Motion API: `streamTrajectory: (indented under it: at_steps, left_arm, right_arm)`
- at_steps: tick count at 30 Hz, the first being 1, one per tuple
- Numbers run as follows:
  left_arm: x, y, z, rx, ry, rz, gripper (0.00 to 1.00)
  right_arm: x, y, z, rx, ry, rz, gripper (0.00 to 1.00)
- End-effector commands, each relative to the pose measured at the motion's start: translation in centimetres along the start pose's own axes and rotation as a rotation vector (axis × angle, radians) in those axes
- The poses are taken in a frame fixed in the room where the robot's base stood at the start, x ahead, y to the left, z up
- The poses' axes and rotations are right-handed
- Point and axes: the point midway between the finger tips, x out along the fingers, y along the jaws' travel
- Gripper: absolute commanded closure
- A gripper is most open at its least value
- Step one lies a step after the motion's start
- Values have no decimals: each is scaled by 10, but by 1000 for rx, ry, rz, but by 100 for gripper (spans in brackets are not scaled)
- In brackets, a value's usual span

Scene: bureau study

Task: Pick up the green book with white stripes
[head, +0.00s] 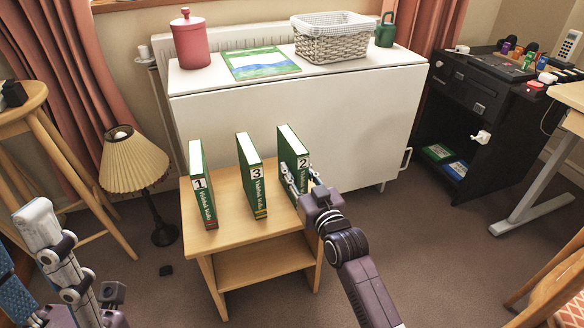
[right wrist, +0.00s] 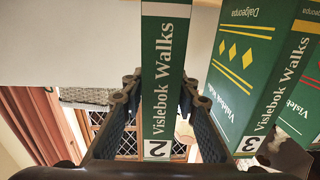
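Three green books stand upright on a small wooden table (head: 225,187). Book 2 (head: 291,150), at the right, shows a green spine with white bands in the right wrist view (right wrist: 163,60). Book 3 (head: 249,166) is in the middle; the wrist view shows yellow diamonds on its cover (right wrist: 232,65). Book 1 (head: 198,172) is at the left, with a red band low on its spine. My right gripper (head: 303,180) is open, with its fingers on either side of book 2's spine; firm contact is not visible. My left gripper (head: 77,258) is open and empty at lower left.
A white cabinet (head: 300,110) stands right behind the table, bearing a red canister (head: 190,42), a booklet (head: 260,64) and a basket (head: 333,45). A lamp (head: 135,165) stands left and a black desk (head: 470,110) right. The floor right of the table is clear.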

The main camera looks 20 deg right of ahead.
Motion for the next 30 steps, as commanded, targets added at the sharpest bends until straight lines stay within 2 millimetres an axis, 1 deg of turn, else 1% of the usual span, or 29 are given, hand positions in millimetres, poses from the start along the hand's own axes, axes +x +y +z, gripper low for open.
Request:
streamTrajectory:
  at_steps: [1, 6, 7, 23, 26, 30]
  left_arm:
    - [0, 0, 0, 0, -1, 0, 60]
    - [0, 0, 0, 0, -1, 0, 60]
    - [0, 0, 0, 0, -1, 0, 60]
    - [1, 0, 2, 0, -9, 0, 60]
    - [2, 0, 7, 1, -31, 0, 60]
    - [4, -3, 25, 10, -114, -2, 60]
  right_arm:
    - [0, 0, 0, 0, 0, 0, 80]
    - [0, 0, 0, 0, 0, 0, 98]
    - [0, 0, 0, 0, 0, 0, 100]
    - [0, 0, -5, -1, 6, 0, 100]
    - [0, 0, -8, -1, 7, 0, 100]
    - [0, 0, -15, -1, 7, 0, 100]
